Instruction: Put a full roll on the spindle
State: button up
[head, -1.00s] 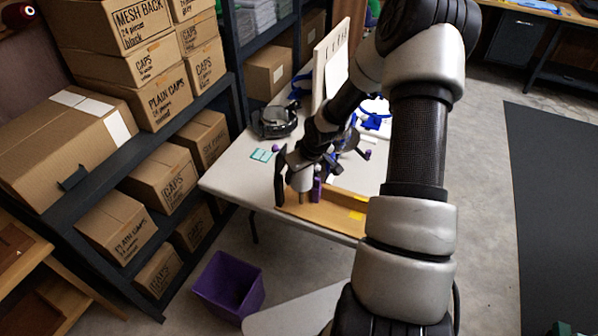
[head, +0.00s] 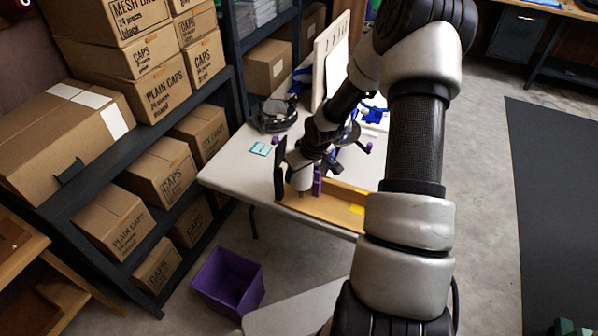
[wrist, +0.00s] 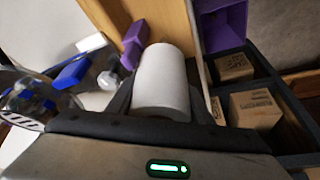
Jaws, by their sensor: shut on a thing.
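My gripper (wrist: 162,92) is shut on a white roll (wrist: 160,78), with a dark finger on either side of it in the wrist view. In the head view the gripper (head: 300,172) is over the near edge of the table, and the roll is beside a purple upright piece (head: 317,184) at a wooden board (head: 320,206). The wooden board (wrist: 165,22) and a purple piece (wrist: 133,45) lie just beyond the roll in the wrist view. I cannot tell which part is the spindle or whether the roll touches it.
A white table (head: 235,175) bears a dark round object (head: 273,115), a teal pad (head: 260,149) and blue items (head: 375,112). A purple bin (head: 228,280) stands on the floor below. A shelf of cardboard boxes (head: 160,170) is at the left.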

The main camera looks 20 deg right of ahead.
jog(key=shift+f, duration=0.15)
jog(key=shift+f+b, duration=2.3)
jog(key=shift+f, duration=0.6)
jog(key=o, duration=1.3)
jog(key=p+v, duration=0.4)
jog(key=v, duration=1.3)
jog(key=shift+f+p, duration=0.1)
jog(key=shift+p, duration=0.2)
jog(key=s+a+r+m+p, duration=0.1)
jog(key=s+a+r+p, duration=0.2)
jog(key=s+r, duration=0.4)
jog(key=s+a+r+m+t+p, duration=0.1)
jog(key=s+a+r+p, duration=0.2)
jog(key=r, duration=1.3)
jog(key=s+a+r+m+h+p, duration=0.1)
jog(key=s+a+r+p, duration=0.2)
jog(key=s+r, duration=0.9)
jog(key=a, duration=0.3)
jog(key=shift+a+p, duration=0.15)
jog(key=shift+p, duration=0.25)
